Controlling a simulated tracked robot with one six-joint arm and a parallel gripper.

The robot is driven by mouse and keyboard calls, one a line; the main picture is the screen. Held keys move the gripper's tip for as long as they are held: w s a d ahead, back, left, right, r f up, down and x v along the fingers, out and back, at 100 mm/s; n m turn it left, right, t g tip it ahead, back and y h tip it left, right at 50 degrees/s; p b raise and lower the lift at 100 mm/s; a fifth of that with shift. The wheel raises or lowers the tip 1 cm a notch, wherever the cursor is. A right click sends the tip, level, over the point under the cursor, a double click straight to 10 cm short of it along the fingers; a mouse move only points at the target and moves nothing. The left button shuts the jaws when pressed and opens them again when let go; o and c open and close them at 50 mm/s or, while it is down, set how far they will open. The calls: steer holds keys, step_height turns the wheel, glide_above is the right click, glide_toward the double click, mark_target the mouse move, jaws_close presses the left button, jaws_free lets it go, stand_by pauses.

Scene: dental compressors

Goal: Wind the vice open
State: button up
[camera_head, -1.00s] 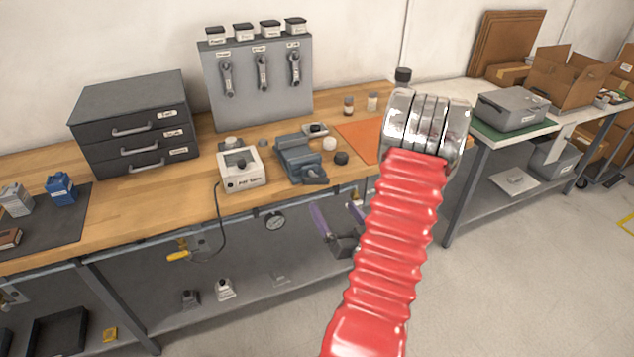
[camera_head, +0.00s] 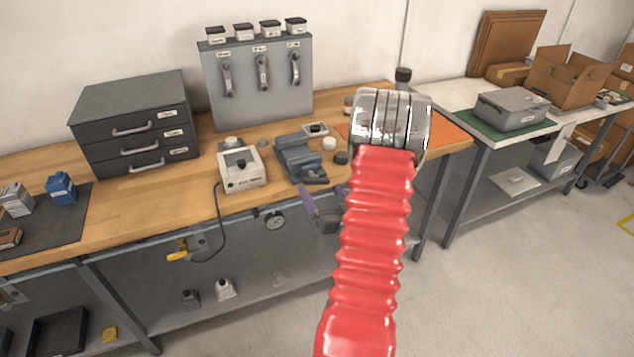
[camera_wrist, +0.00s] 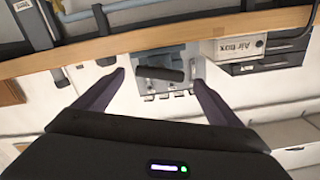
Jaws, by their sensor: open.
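The grey-blue vice (camera_head: 297,156) stands near the front edge of the wooden bench in the head view, with a dark handle (camera_head: 315,180) at its front. My gripper (camera_head: 321,190) has purple fingers and is open just in front of the vice, close to the handle. My red sleeved arm hides part of the right finger. In the wrist view, which looks upside down, a dark bar that looks like the handle (camera_wrist: 162,73) lies between the spread fingers of my gripper (camera_wrist: 158,78). I cannot tell whether the fingers touch it.
A white box with a knob (camera_head: 241,170) stands left of the vice. Dark round knobs and a white one sit to its right. A grey tool panel (camera_head: 255,105) and a drawer cabinet (camera_head: 130,120) stand behind. The bench front edge lies close beneath the vice.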

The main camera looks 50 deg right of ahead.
mark_target(318, 183)
steer(key=shift+x, duration=2.8)
steer(key=c, duration=1.1)
